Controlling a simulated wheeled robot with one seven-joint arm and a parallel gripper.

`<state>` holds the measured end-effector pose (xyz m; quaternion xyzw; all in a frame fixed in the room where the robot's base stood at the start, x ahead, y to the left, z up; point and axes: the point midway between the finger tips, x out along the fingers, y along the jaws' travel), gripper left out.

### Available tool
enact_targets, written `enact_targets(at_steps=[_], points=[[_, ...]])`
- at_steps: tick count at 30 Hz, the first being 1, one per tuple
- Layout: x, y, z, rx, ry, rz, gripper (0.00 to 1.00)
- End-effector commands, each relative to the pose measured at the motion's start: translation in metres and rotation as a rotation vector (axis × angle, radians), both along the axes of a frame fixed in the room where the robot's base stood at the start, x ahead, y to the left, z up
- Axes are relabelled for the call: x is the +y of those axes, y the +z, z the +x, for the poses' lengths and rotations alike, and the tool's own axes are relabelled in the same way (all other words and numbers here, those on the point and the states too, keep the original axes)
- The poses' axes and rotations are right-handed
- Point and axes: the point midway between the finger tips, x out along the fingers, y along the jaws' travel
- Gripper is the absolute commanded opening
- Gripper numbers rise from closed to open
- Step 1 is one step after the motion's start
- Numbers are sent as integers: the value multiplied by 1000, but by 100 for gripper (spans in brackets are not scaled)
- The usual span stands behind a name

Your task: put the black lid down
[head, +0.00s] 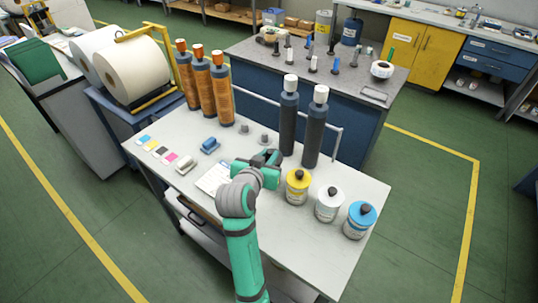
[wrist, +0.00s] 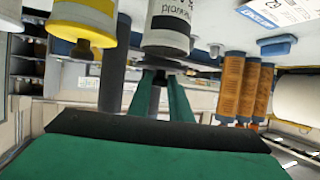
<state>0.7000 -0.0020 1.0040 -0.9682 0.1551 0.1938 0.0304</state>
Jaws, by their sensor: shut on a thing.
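My gripper (head: 266,160) is over the middle of the worktable, left of the yellow-lidded can. It is shut on a small dark thing, which I take for the black lid (wrist: 163,64); it shows between the green fingers (wrist: 162,82) in the wrist view, which looks upside down. In the head view the fingers mostly hide it. A yellow can (head: 298,187), a white can (head: 328,205) and a blue can (head: 359,221) stand to the right, each with a dark knob on top.
Two tall black bottles (head: 287,118) with white caps stand just behind my gripper. Several orange bottles (head: 221,88) are at the back left. A blue block (head: 209,145), small grey knobbed pieces (head: 265,138) and a paper sheet (head: 213,178) lie nearby. The front of the worktable (head: 300,245) is clear.

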Motion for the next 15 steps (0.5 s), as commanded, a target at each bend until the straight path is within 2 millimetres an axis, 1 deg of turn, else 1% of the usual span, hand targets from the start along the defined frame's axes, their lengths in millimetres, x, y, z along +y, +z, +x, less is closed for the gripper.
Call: enact_targets(at_steps=[6,15], points=[[2,1,0,-2,3,0,0],[3,-7,0,-1,4,0,0]])
